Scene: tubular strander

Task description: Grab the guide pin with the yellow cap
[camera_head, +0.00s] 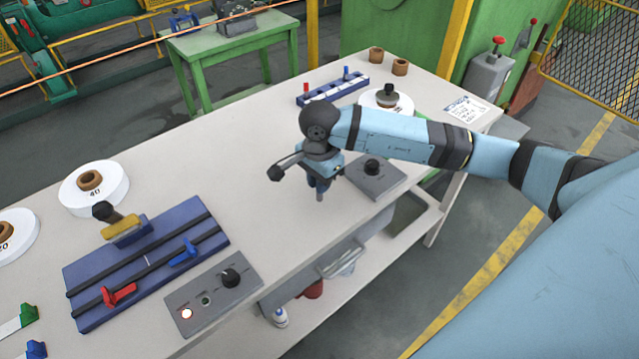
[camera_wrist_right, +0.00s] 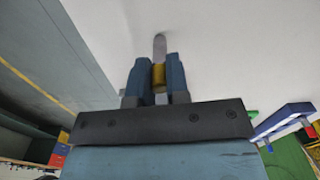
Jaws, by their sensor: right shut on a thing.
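My right gripper (camera_head: 318,182) points down above the front part of the table. In the right wrist view its two blue fingers (camera_wrist_right: 157,78) are shut on the guide pin's yellow cap (camera_wrist_right: 158,75). The pin's grey shaft (camera_wrist_right: 159,46) sticks out past the fingertips. In the head view only the grey pin end (camera_head: 319,196) shows below the fingers, and the cap is hidden. My left gripper is not in view.
A blue rack (camera_head: 333,90) with red- and blue-capped pins stands at the back. A grey knob box (camera_head: 376,178) is right of the gripper. A blue grooved fixture (camera_head: 148,260) and grey control box (camera_head: 213,293) lie at left. The table (camera_head: 235,170) between is clear.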

